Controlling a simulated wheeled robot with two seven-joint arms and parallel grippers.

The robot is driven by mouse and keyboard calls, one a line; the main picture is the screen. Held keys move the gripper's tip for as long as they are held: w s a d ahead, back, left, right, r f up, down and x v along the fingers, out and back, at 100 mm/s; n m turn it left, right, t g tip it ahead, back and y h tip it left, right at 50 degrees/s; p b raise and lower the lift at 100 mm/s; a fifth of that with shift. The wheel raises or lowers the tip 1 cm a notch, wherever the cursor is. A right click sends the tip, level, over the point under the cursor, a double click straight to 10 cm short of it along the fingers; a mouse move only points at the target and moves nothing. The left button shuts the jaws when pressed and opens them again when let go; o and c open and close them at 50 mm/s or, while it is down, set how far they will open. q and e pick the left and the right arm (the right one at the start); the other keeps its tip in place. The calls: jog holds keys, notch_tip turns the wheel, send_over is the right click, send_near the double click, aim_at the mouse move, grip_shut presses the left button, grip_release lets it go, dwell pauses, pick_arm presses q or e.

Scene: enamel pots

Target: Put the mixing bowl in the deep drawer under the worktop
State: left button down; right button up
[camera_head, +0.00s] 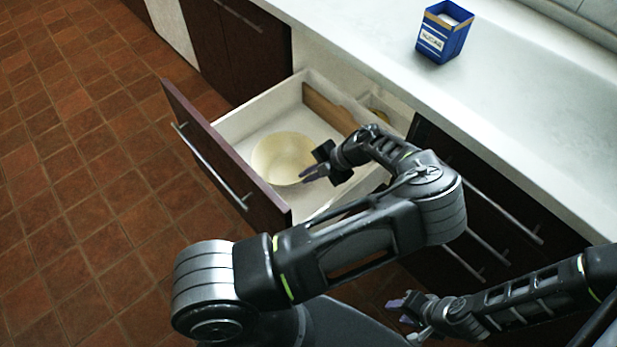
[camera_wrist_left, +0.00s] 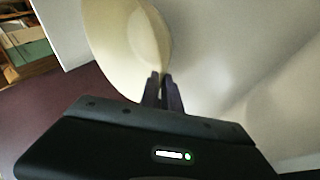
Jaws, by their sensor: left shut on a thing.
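The cream mixing bowl (camera_head: 280,157) is inside the open deep drawer (camera_head: 235,122) under the worktop. Whether its base touches the drawer floor cannot be told. My left gripper (camera_head: 313,174) reaches into the drawer from the right and is shut on the bowl's near right rim. In the left wrist view the fingers (camera_wrist_left: 163,92) close together at the edge of the bowl (camera_wrist_left: 122,45), which looks tilted there. My right gripper (camera_head: 399,310) is empty, its fingertips apart, low in front of the cabinets.
The white worktop (camera_head: 500,120) runs along the right and carries a blue box (camera_head: 444,32). A wooden divider (camera_head: 325,112) stands at the drawer's back, with a small yellowish thing (camera_head: 380,117) behind it. The tiled floor (camera_head: 80,190) is clear at left.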

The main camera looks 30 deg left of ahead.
pick_arm(q)
jog(key=shift+f, duration=0.85)
jog(key=c, duration=1.6)
grip_release()
jog(key=b+v, duration=0.1)
jog(key=v, duration=1.1)
